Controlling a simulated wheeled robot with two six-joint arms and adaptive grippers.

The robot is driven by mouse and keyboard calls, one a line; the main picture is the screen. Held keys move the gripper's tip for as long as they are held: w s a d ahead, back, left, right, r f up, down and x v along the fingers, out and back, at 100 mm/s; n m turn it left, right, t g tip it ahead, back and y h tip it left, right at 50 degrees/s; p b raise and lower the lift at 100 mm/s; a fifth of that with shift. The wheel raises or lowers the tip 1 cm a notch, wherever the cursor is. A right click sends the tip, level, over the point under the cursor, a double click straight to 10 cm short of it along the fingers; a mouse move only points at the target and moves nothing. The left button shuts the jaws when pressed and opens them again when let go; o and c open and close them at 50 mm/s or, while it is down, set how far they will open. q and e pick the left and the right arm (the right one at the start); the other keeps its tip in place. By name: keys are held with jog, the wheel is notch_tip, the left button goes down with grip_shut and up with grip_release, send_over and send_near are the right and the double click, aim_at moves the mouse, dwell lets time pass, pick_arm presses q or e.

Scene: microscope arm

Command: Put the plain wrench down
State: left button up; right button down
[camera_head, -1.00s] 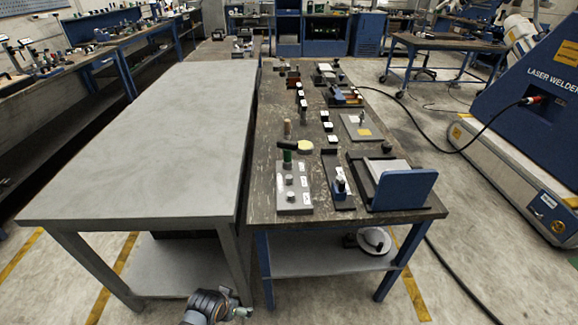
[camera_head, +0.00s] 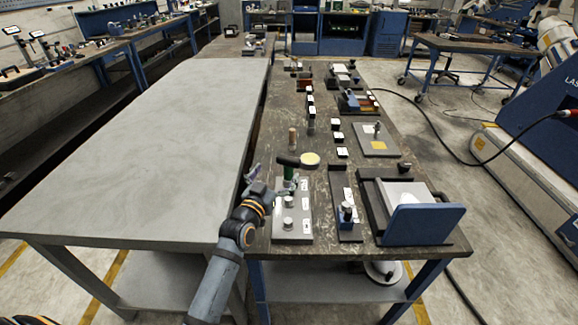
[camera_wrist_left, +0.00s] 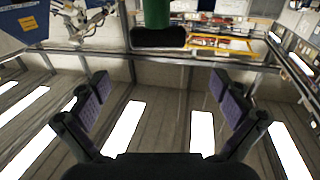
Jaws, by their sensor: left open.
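I cannot make out a plain wrench in either view. My left gripper (camera_head: 268,180) is at the near left edge of the dark workbench (camera_head: 262,235), beside a green post with a dark bar across its top (camera_head: 290,161). In the left wrist view my left gripper (camera_wrist_left: 160,92) is open, with nothing between its purple pads. A green cylinder with a black end (camera_wrist_left: 156,18) shows beyond the fingers at the top. My right gripper is not in view.
A grey plate with silver knobs (camera_head: 292,222) lies at the bench's near end. A dark strip with a small blue-and-black device (camera_head: 347,216) and a blue-fronted tray (camera_head: 425,224) are to its right. The grey table (camera_head: 140,150) on the left is bare.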

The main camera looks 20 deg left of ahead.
aim_at(287, 161)
pick_arm(q)
jog(key=w, duration=0.3)
jog(key=shift+w+d+f, duration=0.15)
jog(key=shift+d+f, duration=0.1)
jog(key=shift+f, duration=0.1)
jog(key=shift+w+r, duration=0.1)
jog(key=shift+w, duration=0.55)
jog(key=w, duration=0.4)
jog(key=shift+d+f, duration=0.3)
jog(key=shift+f, duration=0.05)
jog(key=shift+s+r, duration=0.1)
jog(key=shift+s, duration=0.05)
jog(key=shift+c, duration=0.3)
jog(key=c, duration=1.6)
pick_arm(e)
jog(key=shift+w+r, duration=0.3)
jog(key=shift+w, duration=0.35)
